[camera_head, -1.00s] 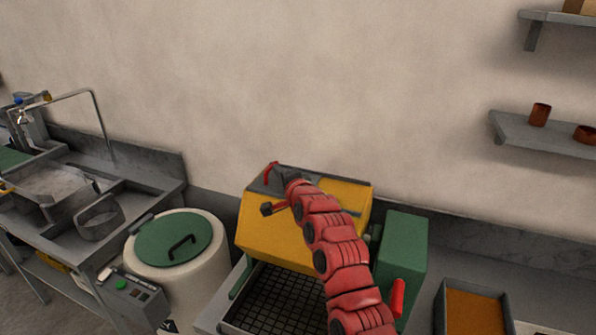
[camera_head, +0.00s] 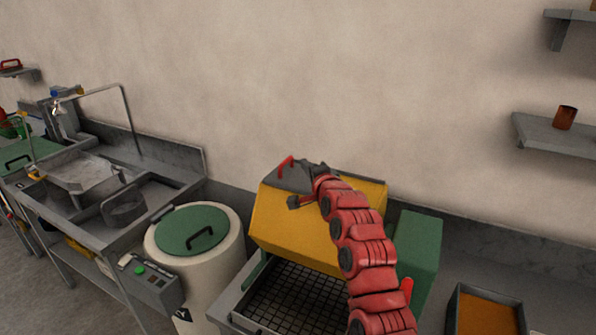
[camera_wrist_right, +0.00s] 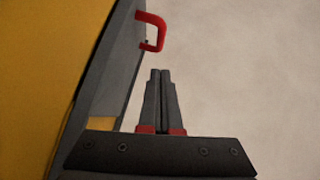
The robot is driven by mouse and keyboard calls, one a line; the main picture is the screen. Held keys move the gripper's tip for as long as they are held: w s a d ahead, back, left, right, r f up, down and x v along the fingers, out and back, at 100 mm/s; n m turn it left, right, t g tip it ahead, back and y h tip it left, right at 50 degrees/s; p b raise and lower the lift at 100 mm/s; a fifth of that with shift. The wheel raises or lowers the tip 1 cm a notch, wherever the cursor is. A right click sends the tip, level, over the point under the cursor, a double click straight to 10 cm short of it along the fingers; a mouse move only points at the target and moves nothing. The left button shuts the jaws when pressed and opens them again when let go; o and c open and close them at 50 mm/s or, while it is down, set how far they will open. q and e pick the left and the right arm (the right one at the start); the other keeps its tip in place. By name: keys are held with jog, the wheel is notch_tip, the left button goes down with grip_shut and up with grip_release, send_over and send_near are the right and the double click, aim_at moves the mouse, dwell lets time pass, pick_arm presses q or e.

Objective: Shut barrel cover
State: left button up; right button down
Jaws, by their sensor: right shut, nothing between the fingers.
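A yellow barrel-like box (camera_head: 300,228) has a dark grey cover panel (camera_head: 292,178) at its top with a red handle (camera_head: 286,162). My right gripper (camera_head: 309,168) is at the top of this box, just right of the handle. In the right wrist view, the right gripper (camera_wrist_right: 160,72) is shut and empty, beside the grey panel (camera_wrist_right: 122,65). The red handle (camera_wrist_right: 158,33) is up and left of the fingertips, apart from them. I cannot tell whether the panel is fully closed. My left gripper is not in view.
A white drum (camera_head: 215,262) with a green lid (camera_head: 192,230) stands left of the box. A black grid tray (camera_head: 290,295) lies below the box, and a green housing (camera_head: 420,245) is to its right. A sink bench (camera_head: 100,190) is at left. Wall space above is clear.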

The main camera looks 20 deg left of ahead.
jog(key=v, duration=0.1)
jog(key=b+v, duration=0.1)
jog(key=v, duration=0.1)
jog(key=shift+d+f, duration=0.1)
jog(key=shift+f, duration=0.05)
jog(key=shift+s+d+b, duration=0.1)
jog(key=shift+s+b, duration=0.25)
jog(key=shift+b, duration=0.15)
jog(key=v, duration=0.2)
jog(key=b+v, duration=0.1)
jog(key=v, duration=0.1)
jog(key=shift+s+d+r+b, duration=0.1)
jog(key=shift+d+r+b, duration=0.2)
jog(key=shift+d, duration=0.15)
jog(key=shift+s+d, duration=0.15)
jog(key=shift+s, duration=0.2)
